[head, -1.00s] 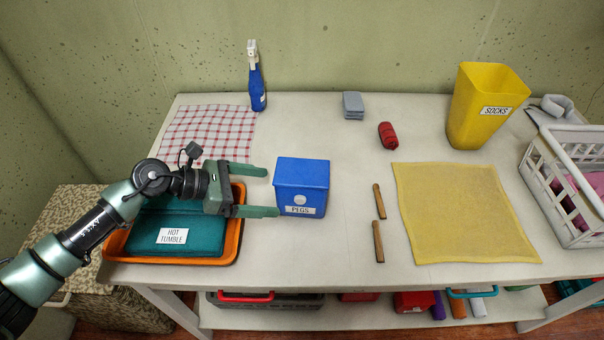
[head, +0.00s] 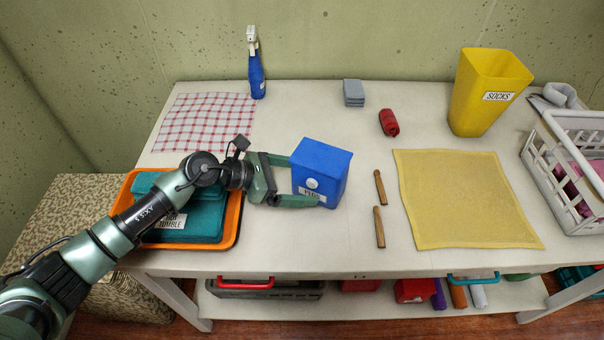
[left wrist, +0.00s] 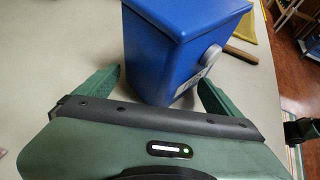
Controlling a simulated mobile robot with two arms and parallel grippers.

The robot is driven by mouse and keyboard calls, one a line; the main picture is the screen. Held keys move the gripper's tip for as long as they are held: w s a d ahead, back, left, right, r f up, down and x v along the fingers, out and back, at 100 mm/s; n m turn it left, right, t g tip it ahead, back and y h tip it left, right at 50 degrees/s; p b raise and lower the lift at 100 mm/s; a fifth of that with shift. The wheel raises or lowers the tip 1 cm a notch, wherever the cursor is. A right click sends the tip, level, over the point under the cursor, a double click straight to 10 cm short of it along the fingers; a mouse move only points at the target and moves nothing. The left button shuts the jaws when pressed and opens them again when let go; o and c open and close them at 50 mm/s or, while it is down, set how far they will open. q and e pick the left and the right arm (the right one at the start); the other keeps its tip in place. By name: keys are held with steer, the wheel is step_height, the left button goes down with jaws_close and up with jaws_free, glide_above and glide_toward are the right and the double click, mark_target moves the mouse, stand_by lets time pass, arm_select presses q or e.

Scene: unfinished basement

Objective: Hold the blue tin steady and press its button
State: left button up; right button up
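The blue tin (head: 322,160) stands on the table, turned so that one corner points toward my left gripper. Its round pale button (head: 312,183) is on the front face, above a partly covered label. My left gripper (head: 305,182) reaches in from the left with its fingers apart, one in front of the tin's lower front and one at its back left. In the left wrist view the tin (left wrist: 165,60) stands askew between the fingers, with the button (left wrist: 210,57) on its right side. Whether both fingers touch it is unclear.
An orange tray (head: 232,220) with a teal bundle lies under my left arm. Two wooden pegs (head: 380,227) and a yellow cloth (head: 465,200) lie right of the tin. A blue spray bottle (head: 257,78) stands behind.

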arm_select(q)
jaws_close()
steer(key=shift+c, duration=2.4)
jaws_free()
